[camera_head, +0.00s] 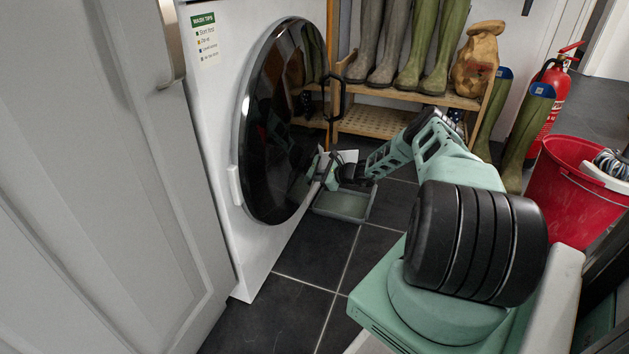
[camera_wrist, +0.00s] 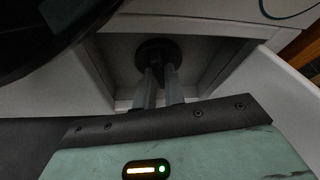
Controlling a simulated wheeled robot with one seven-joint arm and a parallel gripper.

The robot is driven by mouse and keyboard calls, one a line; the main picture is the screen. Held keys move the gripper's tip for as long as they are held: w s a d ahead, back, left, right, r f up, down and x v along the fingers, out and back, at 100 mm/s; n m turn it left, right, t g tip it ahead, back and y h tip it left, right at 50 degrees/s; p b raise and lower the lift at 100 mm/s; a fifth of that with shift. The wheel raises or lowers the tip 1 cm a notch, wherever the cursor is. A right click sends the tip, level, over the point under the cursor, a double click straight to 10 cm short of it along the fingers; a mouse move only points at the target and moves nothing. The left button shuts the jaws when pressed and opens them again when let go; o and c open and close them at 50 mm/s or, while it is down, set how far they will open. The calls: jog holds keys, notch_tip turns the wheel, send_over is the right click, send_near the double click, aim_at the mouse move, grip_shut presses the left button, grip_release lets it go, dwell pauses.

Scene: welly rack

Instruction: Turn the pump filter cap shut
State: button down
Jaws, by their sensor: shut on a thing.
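The pump filter cap (camera_wrist: 155,48) is a dark round cap inside a square recess low on the washing machine's front, seen in the wrist view. My gripper (camera_wrist: 160,75) reaches into the recess, its two fingers close together on the cap's grip ridge, which they partly hide. In the head view my gripper (camera_head: 328,170) is beside the machine's door at its lower right edge. The cap is hidden in the head view. How far the cap is turned cannot be told.
The washing machine (camera_head: 218,95) has a round black door (camera_head: 275,120). A shallow grey-green tray (camera_head: 345,207) lies on the dark tiles beneath my gripper. Behind are a wooden welly rack (camera_head: 385,122) and boots (camera_head: 425,45). A red bucket (camera_head: 570,185) and fire extinguisher (camera_head: 552,90) stand right.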

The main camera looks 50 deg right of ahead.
jog(key=shift+d+f+m+g+y+b, duration=0.1)
jog(key=shift+m+g+y+b, duration=0.2)
jog(key=shift+m+y+b, duration=0.55)
jog(key=shift+m, duration=0.35)
jog(key=c, duration=1.5)
grip_release()
jog(key=p+v, duration=0.9)
jog(key=v, duration=0.8)
jog(key=shift+s, duration=0.2)
